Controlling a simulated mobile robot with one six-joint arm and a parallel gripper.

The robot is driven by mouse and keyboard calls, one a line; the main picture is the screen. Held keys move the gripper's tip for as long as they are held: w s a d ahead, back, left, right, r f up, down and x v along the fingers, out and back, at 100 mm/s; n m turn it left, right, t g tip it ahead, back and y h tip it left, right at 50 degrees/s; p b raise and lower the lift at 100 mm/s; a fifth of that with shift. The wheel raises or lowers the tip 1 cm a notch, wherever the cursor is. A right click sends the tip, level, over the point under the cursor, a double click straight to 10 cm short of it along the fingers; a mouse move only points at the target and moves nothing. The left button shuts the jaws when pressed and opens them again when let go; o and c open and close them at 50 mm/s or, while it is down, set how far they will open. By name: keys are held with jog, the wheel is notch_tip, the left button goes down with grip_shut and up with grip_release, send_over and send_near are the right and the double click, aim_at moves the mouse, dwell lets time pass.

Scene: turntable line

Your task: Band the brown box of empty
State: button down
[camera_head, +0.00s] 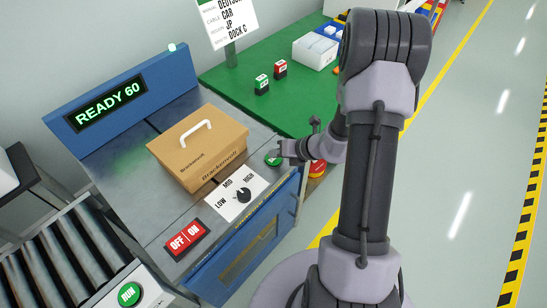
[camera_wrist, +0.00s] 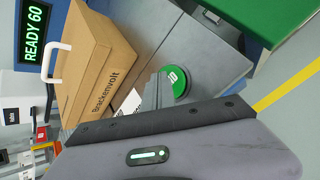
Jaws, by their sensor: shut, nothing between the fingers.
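The brown box (camera_head: 185,158), lettered "Brackenvolt", sits closed on the grey metal top of a blue machine, with a white handle (camera_head: 196,133) on its lid. The box also shows in the wrist view (camera_wrist: 95,70). My gripper (camera_head: 281,149) is shut and empty at the machine's right front corner, right of the box. Its fingers (camera_wrist: 160,88) are beside a round green button (camera_wrist: 181,84), also visible in the head view (camera_head: 272,159). I cannot tell whether they touch it. The machine's display (camera_head: 108,103) reads "READY 60".
A LOW/MID/HIGH dial (camera_head: 243,195) and a red OFF/ON switch (camera_head: 186,239) are at the machine's front. A roller conveyor (camera_head: 75,255) with a green RUN button (camera_head: 129,293) is at lower left.

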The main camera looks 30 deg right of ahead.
aim_at(276, 159)
jog(key=shift+f, duration=0.15)
dwell(0.3)
jog(key=shift+r+p, duration=0.75)
jog(key=shift+r, duration=0.15)
notch_tip(276, 159, up, 5)
jog(key=p, duration=0.4)
jog(key=shift+r+p, duration=0.15)
jog(key=shift+p, duration=0.15)
dwell(0.8)
